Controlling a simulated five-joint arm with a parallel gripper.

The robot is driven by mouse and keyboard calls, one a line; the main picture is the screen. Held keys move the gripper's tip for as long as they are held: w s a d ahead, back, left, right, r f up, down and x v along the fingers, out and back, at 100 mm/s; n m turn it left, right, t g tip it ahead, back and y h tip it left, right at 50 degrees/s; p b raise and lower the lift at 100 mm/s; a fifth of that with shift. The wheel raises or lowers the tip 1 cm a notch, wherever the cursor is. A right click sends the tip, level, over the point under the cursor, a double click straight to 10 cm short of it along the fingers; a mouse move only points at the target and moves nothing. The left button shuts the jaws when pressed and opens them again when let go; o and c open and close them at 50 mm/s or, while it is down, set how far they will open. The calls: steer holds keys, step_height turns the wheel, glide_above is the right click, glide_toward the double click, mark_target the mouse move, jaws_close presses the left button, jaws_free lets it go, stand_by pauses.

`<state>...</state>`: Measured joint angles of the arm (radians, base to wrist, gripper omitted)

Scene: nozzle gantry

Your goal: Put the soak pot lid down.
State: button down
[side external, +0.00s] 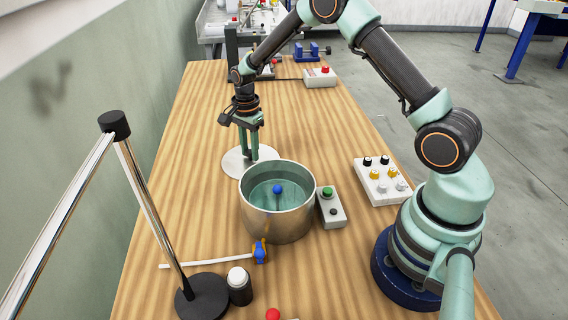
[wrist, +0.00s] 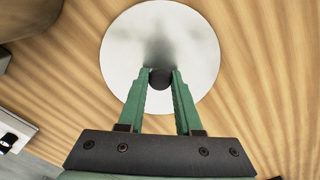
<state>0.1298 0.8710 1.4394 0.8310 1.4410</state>
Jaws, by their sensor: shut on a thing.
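The soak pot lid (wrist: 160,35) is a flat, pale metal disc with a dark round knob (wrist: 160,78) in its middle. In the side external view the lid (side external: 233,164) is behind the soak pot (side external: 278,221), at or just above the wooden table; I cannot tell whether it touches. My gripper (wrist: 160,80) is shut on the knob, with one green finger on each side. The pot is open, with greenish liquid and a blue ball-topped thing (side external: 278,189) inside.
A grey box with a green button (side external: 328,193) stands right of the pot. A knob panel (side external: 381,180) lies farther right. A blue-handled valve (side external: 260,252) is at the pot's front. A red-button box (side external: 320,77) is at the back. The table left of the lid is clear.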

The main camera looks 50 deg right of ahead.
steer(key=c, duration=0.6)
jaws_free()
step_height(320, 180, up, 12)
steer(key=f, duration=0.1)
step_height(320, 180, up, 7)
steer(key=n+t, duration=0.1)
steer(key=n, duration=0.2)
glide_above(250, 151)
steer(key=s+a, duration=0.2)
steer(key=s, duration=0.1)
steer(key=s+a+r+n+t, duration=0.2)
steer(key=s+r+n, duration=0.1)
steer(key=s+n, duration=0.4)
steer(key=s+a+r+n+t, duration=0.2)
steer(key=s+n, duration=0.6)
steer(key=s, duration=0.2)
steer(key=shift+a+r+t, duration=0.15)
steer(key=shift+r+t, duration=0.15)
steer(key=shift+r, duration=0.1)
steer(key=shift+s, duration=0.1)
